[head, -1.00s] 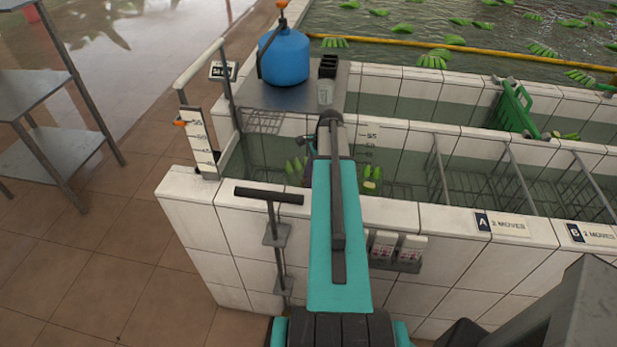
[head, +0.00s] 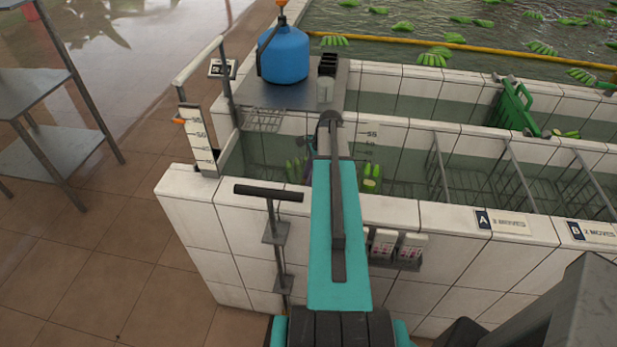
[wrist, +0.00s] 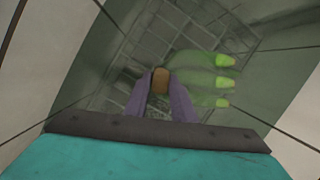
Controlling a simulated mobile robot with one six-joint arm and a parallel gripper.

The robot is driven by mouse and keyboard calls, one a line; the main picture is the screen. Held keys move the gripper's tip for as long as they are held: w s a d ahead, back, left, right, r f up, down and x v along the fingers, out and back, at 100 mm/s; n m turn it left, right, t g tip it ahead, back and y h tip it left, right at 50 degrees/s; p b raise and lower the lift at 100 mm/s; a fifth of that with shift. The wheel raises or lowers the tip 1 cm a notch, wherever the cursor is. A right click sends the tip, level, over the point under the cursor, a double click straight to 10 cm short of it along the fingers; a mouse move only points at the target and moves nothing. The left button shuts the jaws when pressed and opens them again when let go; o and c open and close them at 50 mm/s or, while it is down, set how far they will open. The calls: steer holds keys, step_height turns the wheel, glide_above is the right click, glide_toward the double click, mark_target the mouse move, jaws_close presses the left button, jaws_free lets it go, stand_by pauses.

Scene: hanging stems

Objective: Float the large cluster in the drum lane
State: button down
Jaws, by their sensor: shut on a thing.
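My gripper (wrist: 168,98) has purple fingers shut on a brown, stem-like end (wrist: 160,80). This appears to belong to the green banana cluster (wrist: 210,75) beside it, whose several pale-tipped fingers point right. The cluster looks hazy, as if under water. The blue drum (head: 285,55) stands on a metal plate behind the trough's left end.
Wire dividers (head: 500,170) cross the near trough to the right, by lane signs A (head: 502,222) and B (head: 590,234). A green crate (head: 515,107) sits at the back trough. A T-handled post (head: 270,195) stands at the front wall. A depth gauge (head: 198,135) stands at the left.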

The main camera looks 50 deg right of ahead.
steer(key=shift+f, duration=0.45)
stand_by(0.4)
steer(key=c, duration=1.4)
jaws_free()
steer(key=shift+c, duration=0.2)
steer(key=shift+r, duration=0.15)
steer(key=b+v, duration=0.3)
steer(key=v, duration=1)
steer(key=shift+r+b, duration=0.25)
steer(key=shift+b, duration=0.05)
steer(key=shift+s+d+r, duration=0.1)
steer(key=shift+r, duration=0.05)
step_height(320, 180, up, 17)
steer(key=p, duration=1.2)
